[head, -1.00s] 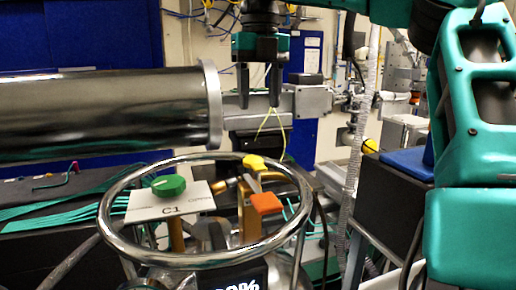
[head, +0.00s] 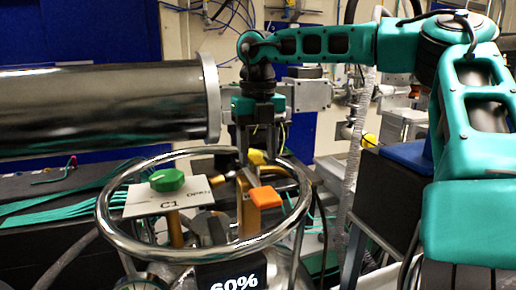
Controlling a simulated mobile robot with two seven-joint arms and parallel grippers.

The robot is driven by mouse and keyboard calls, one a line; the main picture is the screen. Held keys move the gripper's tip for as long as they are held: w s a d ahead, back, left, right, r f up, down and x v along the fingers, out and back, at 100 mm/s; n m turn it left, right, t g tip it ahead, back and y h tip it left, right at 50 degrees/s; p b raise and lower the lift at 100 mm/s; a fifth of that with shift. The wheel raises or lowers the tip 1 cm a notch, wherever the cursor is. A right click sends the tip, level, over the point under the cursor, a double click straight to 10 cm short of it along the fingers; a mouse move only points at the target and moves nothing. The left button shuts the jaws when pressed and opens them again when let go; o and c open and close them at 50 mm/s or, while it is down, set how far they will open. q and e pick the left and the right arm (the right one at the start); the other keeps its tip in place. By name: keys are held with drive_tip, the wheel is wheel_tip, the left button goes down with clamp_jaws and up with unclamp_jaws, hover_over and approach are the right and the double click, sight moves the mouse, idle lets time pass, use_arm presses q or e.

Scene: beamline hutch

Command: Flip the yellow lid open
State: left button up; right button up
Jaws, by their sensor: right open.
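The yellow lid (head: 257,158) is a small yellow cap on the fittings inside a round steel ring, at the middle of the head view. My right gripper (head: 257,157) points straight down over it, open and empty. Its two dark fingers appear on either side of the lid and hide part of it. I cannot tell whether they touch it. My left gripper is not in view.
The steel ring (head: 103,215) surrounds the fittings. Inside it are a green knob (head: 167,180), a white C1 plate (head: 140,205) and an orange handle (head: 265,197) just in front of the lid. A large steel cylinder (head: 100,108) lies behind to the left.

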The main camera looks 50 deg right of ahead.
drive_tip(key=shift+f, duration=0.1)
drive_tip(key=shift+c, duration=0.5)
clamp_jaws()
